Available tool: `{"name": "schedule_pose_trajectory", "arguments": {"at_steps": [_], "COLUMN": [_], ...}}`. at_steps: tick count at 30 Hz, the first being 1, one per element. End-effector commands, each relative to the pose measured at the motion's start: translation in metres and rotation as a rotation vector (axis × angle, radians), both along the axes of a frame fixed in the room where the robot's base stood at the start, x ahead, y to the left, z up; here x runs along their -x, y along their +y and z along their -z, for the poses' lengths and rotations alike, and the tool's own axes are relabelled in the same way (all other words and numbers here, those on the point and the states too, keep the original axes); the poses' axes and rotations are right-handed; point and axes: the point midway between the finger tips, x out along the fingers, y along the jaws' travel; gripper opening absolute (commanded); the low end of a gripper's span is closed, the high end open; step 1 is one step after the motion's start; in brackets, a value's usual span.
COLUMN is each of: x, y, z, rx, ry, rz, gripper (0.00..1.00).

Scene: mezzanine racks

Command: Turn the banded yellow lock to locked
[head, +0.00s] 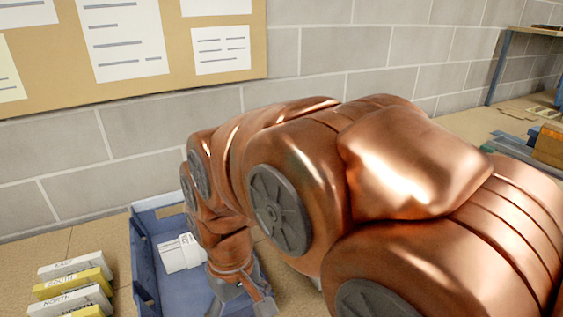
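I cannot make out a banded yellow lock in the head view. My copper arm covers much of the middle and right, and could hide it. My gripper (240,302) points down at the bottom edge, over or in a blue bin (141,262). Its fingertips are cut off or too small to read, so I cannot tell whether it is open or shut.
A white block-like thing (180,253) lies in the bin. Left of the bin, several white and yellow labelled blocks (72,283) lie in a row. A pinned notice board (180,70) hangs on the grey block wall. A blue-legged table (497,68) stands far right.

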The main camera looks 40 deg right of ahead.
Motion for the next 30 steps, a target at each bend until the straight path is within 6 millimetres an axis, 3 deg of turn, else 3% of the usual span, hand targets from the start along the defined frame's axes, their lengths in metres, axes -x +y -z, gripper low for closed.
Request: {"name": "schedule_pose_trajectory", "arguments": {"at_steps": [1,6,15,24,30], "x": [-0.018,-0.071,-0.155,-0.224,-0.257], "y": [-0.008,-0.037,-0.108,-0.198,-0.264], "z": [-0.007,-0.023,-0.044,-0.055,-0.056], "rx": [0.0,-0.003,0.01,0.036,0.055], "ry": [-0.017,-0.066,-0.155,-0.243,-0.3], "rz": [0.025,0.082,0.159,0.208,0.229], "gripper": [0.88,0.88,0.88,0.88,0.88]}}
